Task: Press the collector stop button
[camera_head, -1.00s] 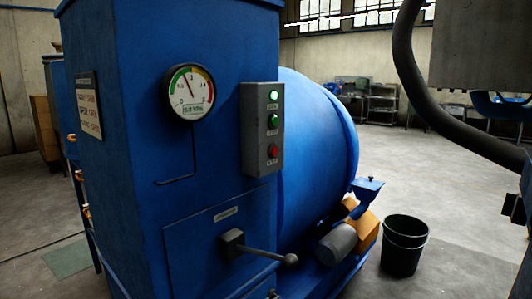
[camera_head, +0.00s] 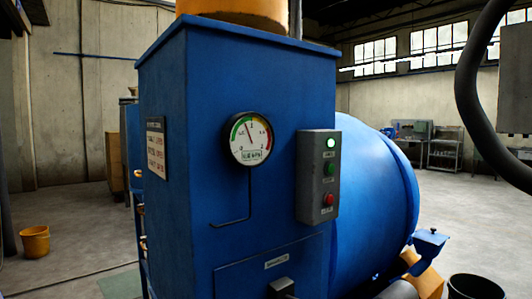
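A grey control box (camera_head: 318,177) is fixed upright on the right side of the blue cabinet (camera_head: 170,115). It carries a lit, pale green lamp (camera_head: 331,142) at the top, a darker green button (camera_head: 330,169) in the middle and a red button (camera_head: 328,199) at the bottom. Small labels sit under them, too small to read. I cannot tell from the lettering which one is the collector stop. Nothing covers the box or its buttons. My gripper is not in view.
A round gauge (camera_head: 251,139) is left of the box. The large blue drum (camera_head: 375,195) bulges out to its right. A black hose (camera_head: 468,90) and grey housing (camera_head: 515,85) hang at the right edge. A black bucket (camera_head: 474,288) stands lower right, a yellow bucket (camera_head: 35,242) far left.

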